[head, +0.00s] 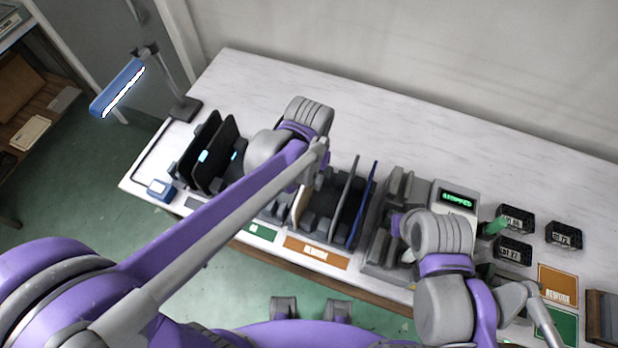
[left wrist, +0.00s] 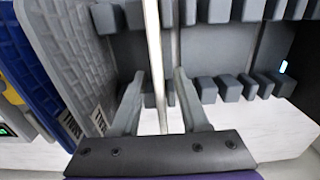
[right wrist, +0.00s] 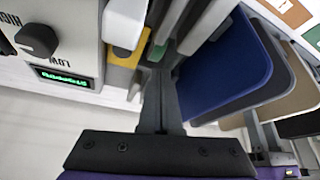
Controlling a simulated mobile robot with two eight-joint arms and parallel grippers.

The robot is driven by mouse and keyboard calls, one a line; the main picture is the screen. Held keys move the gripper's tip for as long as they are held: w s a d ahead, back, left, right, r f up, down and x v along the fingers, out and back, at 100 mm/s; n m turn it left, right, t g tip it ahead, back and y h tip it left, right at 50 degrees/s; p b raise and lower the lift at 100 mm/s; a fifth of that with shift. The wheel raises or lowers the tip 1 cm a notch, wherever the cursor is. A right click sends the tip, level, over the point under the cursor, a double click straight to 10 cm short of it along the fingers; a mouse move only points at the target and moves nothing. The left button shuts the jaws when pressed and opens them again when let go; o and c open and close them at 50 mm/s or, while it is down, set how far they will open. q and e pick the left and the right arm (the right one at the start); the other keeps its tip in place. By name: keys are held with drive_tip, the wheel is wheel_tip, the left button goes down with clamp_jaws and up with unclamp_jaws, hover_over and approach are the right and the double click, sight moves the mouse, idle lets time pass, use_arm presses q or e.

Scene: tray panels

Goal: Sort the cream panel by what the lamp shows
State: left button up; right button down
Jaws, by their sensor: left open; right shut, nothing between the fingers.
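The cream panel (head: 302,204) stands upright in the middle rack, mostly hidden by my left arm in the head view. In the left wrist view its pale edge (left wrist: 155,50) runs between the fingers of my open left gripper (left wrist: 157,82), apart from both. In the right wrist view its tan face (right wrist: 290,85) shows behind the blue and grey panels. My right gripper (right wrist: 161,85) is shut and empty, beside the blue panel (right wrist: 228,70). The desk lamp (head: 122,90) at the left has a lit white strip under a blue head.
A grey panel (head: 341,203) stands beside the blue panel (head: 362,205). Black panels (head: 200,150) stand in the left rack. An orange REWORK label (head: 317,250) and a green label (head: 260,232) lie in front. A machine (head: 457,197) shows green text. Small black bins (head: 515,218) stand right.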

use_arm(q)
wheel_tip(320, 180, up, 10)
drive_tip(key=shift+r+p, duration=0.2)
drive_tip(key=shift+p, duration=0.2)
drive_tip(key=shift+a, duration=0.1)
drive_tip(key=s+a+f+n+t, duration=0.1)
drive_tip(key=s+a+f+t, duration=0.1)
drive_tip(key=a, duration=0.5)
drive_tip(key=s+a+f+n+t, duration=0.2)
drive_tip(key=s+a+f, duration=0.3)
drive_tip(key=a, duration=0.3)
drive_tip(key=shift+s+a+f+n+t, duration=0.2)
drive_tip(key=shift+s+n+t, duration=0.1)
drive_tip(key=shift+s+t, duration=0.55)
drive_tip(key=shift+r, duration=0.1)
